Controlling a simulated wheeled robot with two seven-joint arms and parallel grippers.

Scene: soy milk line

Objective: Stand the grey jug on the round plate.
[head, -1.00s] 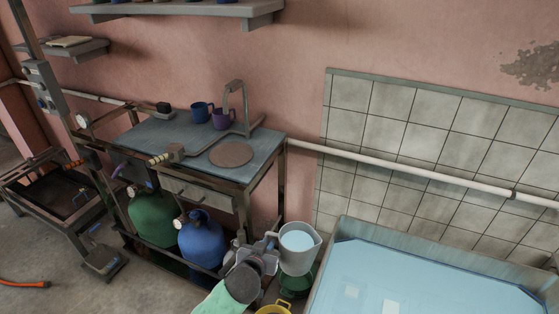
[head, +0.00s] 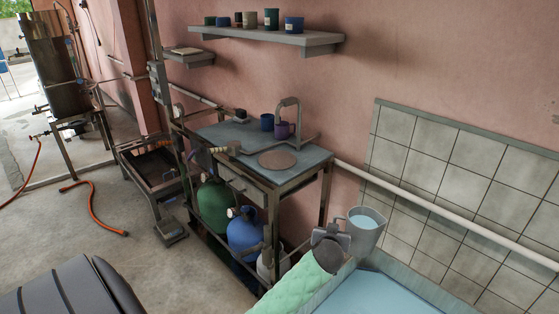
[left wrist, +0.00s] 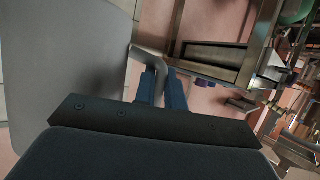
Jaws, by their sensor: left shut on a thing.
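The grey jug (head: 366,240) is upright and holds pale liquid. It is in the air by the left end of the tiled wall, right of and lower than the work table. My left gripper (head: 346,240) is shut on the jug's handle. In the left wrist view the jug's grey wall (left wrist: 70,60) fills the upper left, and the blue fingers (left wrist: 162,88) close on its handle (left wrist: 150,60). The round plate (head: 277,160) lies bare and flat on the table top, near its front right. My right gripper is not in view.
Green (head: 213,205) and blue (head: 243,232) bottles stand beneath. A basin of liquid (head: 375,295) is at the bottom. A shelf (head: 300,38) hangs above.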

